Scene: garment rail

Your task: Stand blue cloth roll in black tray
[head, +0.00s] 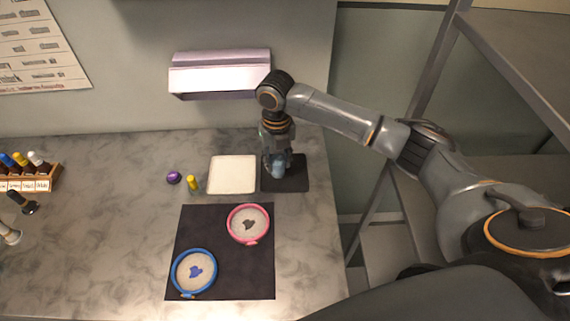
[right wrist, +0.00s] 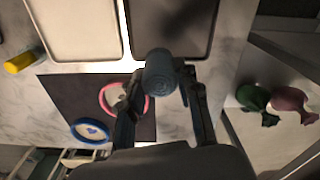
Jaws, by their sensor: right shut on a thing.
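The blue cloth roll (head: 278,171) is between the fingers of my right gripper (head: 276,161), over the black tray (head: 298,183). In the right wrist view the blue-grey roll (right wrist: 160,76) sits between the two fingers of the right gripper (right wrist: 165,95), which is shut on it. The black tray (right wrist: 168,22) lies behind the roll there. I cannot tell whether the roll's lower end touches the tray floor. My left gripper is not in view.
A white tray (head: 232,174) stands left of the black tray. A yellow cylinder (head: 193,184) and a purple ball (head: 173,178) lie further left. A dark mat (head: 225,270) in front holds a pink hoop (head: 248,224) and a blue hoop (head: 194,272). A rack of bottles (head: 35,182) is far left.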

